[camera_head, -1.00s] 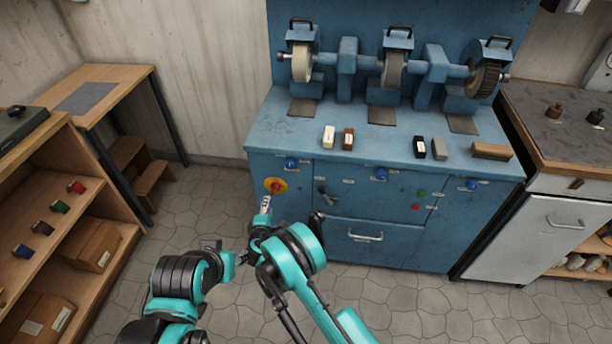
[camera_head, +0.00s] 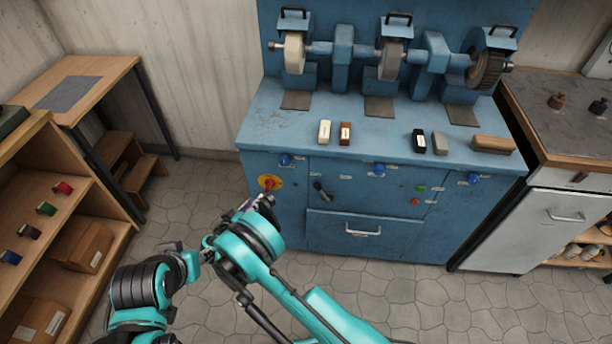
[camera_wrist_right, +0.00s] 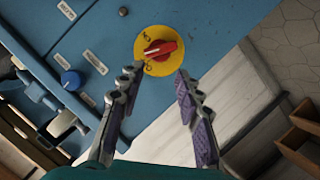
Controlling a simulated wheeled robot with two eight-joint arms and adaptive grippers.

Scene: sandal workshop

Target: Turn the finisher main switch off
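The finisher main switch is a red knob on a round yellow plate (camera_head: 270,182), at the left of the blue machine's front panel. In the right wrist view the red knob (camera_wrist_right: 162,49) lies roughly crosswise on its yellow plate, with small marks beside it. My right gripper (camera_wrist_right: 160,71) is open and empty, its fingertips apart at the lower edge of the plate, with the knob just beyond them. In the head view my right gripper (camera_head: 262,201) is just below the switch, partly hidden by its own wrist. My left gripper (camera_head: 178,250) is low at the left, its fingers unclear.
The blue finisher (camera_head: 375,250) carries several wheels above its top and blocks on it. A blue knob (camera_wrist_right: 72,80) and a black lever (camera_head: 320,190) are near the switch. A wooden shelf (camera_head: 110,200) stands at left, a white cabinet (camera_head: 530,235) at right. Floor between is clear.

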